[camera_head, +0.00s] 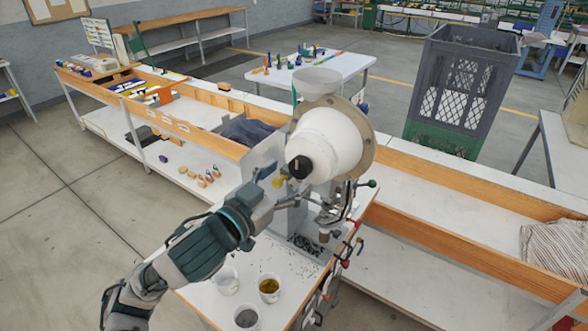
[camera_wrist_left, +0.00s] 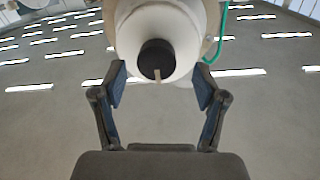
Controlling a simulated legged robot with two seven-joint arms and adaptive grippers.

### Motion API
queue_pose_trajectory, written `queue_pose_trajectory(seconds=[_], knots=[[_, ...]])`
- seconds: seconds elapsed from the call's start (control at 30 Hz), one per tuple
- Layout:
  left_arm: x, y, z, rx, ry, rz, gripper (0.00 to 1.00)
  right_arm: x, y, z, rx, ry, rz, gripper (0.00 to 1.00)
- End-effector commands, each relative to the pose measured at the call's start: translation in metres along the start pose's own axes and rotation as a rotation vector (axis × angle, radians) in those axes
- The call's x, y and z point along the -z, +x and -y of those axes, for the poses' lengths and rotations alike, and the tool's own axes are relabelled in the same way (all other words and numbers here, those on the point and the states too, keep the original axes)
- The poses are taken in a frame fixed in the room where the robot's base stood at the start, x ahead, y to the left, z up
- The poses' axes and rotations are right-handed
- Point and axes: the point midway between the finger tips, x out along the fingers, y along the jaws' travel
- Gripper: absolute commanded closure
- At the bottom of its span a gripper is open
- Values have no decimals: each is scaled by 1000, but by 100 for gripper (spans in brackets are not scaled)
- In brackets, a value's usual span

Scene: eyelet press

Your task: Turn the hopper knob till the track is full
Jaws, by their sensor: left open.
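The hopper (camera_head: 335,140) is a white rounded drum on the press, with a brownish flange behind it. Its black knob (camera_head: 299,167) faces my left arm. In the left wrist view the knob (camera_wrist_left: 156,58) is dark with a pale mark pointing downward. My left gripper (camera_head: 272,182) is open and empty, just below and left of the knob. In the wrist view its two blue-padded fingers (camera_wrist_left: 161,88) stand wide apart, one on each side below the knob, not touching it. I cannot make out the track or how full it is. My right gripper is not in view.
The press stands on a white table with small dark bits scattered around its base. Clear cups (camera_head: 229,282) stand near the front, one with brass-coloured pieces (camera_head: 269,286). A green-balled lever (camera_head: 371,183) sticks out right of the press. A grey crate (camera_head: 460,85) stands behind.

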Motion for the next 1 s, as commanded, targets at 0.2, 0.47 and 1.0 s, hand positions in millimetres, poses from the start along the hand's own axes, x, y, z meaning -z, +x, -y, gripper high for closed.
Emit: queue_pose_trajectory(seconds=[0.2,0.47,1.0], knots=[[1,24,0,-1,0,-1,28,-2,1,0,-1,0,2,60],[0,29,0,0,1,0,28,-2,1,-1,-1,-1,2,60],[1,29,1,2,6,-1,88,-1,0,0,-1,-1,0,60]])
